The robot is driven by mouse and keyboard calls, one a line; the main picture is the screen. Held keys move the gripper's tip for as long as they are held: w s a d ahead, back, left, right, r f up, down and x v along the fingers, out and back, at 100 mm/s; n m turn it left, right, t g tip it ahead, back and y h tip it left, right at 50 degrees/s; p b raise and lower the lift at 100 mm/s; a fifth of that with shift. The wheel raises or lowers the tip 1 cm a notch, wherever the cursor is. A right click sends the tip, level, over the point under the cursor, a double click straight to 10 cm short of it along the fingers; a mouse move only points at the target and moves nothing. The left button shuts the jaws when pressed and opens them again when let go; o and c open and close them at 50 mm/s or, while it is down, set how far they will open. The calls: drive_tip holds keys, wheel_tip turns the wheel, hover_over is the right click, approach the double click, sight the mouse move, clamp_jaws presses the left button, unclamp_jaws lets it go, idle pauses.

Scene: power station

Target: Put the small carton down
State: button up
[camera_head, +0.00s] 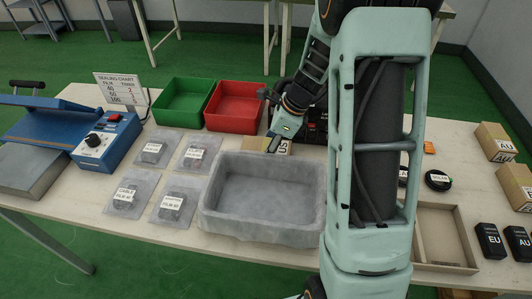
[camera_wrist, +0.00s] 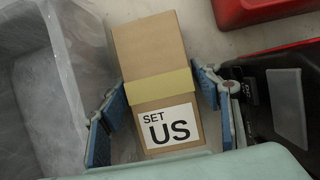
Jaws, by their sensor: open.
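The small carton (camera_wrist: 150,55) is brown, with a yellowish band and a white label reading "SET US". In the wrist view it is between the two blue finger pads of my gripper (camera_wrist: 160,98), which is open around it. In the head view the carton (camera_head: 283,147) shows just behind the grey bin (camera_head: 262,233), partly hidden by my gripper (camera_head: 275,141). The bin's wall (camera_wrist: 70,60) is left of the carton in the wrist view. The carton's underside is hidden, so its contact with the table cannot be seen.
A red tray (camera_head: 235,123) and a green tray (camera_head: 160,105) stand behind. A dark object (camera_wrist: 290,110) is close right of my gripper. Several labelled bags lie left of the bin. A wooden tray (camera_head: 443,262) and two cartons (camera_head: 495,140) are at the right.

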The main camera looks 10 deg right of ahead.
drive_tip(key=c, duration=1.2)
drive_tip(key=shift+r, duration=0.2)
drive_tip(key=shift+c, duration=0.8)
